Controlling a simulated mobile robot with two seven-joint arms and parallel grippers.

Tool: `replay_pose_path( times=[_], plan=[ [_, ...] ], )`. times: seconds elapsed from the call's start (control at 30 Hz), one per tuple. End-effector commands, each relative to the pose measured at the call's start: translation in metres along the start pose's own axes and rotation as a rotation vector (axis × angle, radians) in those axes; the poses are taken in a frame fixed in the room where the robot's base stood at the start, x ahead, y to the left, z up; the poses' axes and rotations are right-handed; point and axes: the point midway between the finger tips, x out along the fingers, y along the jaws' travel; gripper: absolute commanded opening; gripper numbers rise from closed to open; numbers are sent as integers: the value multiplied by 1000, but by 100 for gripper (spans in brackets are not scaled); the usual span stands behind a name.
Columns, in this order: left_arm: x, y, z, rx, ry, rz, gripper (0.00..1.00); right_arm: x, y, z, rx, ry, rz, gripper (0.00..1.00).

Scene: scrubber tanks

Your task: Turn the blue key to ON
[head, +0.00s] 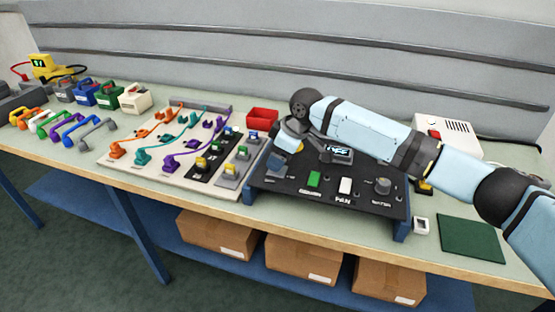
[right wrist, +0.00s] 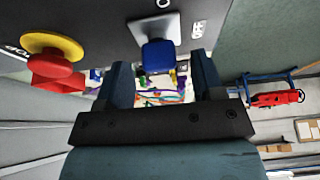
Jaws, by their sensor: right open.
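The blue key (right wrist: 158,56) shows in the right wrist view, on a grey plate on the black control panel (head: 330,183). A white OFF label (right wrist: 198,30) is printed beside the plate. My right gripper (right wrist: 161,72) is open, with one dark finger on each side of the key's lower end. I cannot tell whether the fingers touch it. In the head view my right gripper (head: 284,142) is over the panel's back left corner, and I cannot make out the key there. My left gripper is not in view.
A red button on a yellow collar (right wrist: 52,68) stands left of the key in the right wrist view. The panel also has a lit display (head: 338,153), a green button (head: 314,179), a white button (head: 346,186) and a grey knob (head: 382,187). A red bin (head: 262,117) stands behind left.

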Motion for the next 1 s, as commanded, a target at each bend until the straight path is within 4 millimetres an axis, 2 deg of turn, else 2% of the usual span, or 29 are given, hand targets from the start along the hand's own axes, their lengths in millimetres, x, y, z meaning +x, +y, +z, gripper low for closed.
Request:
replay_pose_path(
  times=[0.17, 0.43, 0.47, 0.67, 1.0],
  plan=[
    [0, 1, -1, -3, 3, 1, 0, 12, 0, 0, 0, 1, 0, 62],
    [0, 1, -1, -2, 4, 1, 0, 14, 0, 0, 0, 0, 0, 62],
    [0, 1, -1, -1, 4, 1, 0, 14, 0, 0, 0, 0, 0, 59],
    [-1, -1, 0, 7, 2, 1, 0, 14, 0, 0, 0, 0, 0, 13],
    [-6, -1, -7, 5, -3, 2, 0, 11, -1, -1, 33, 0, 12, 12]
  ],
)
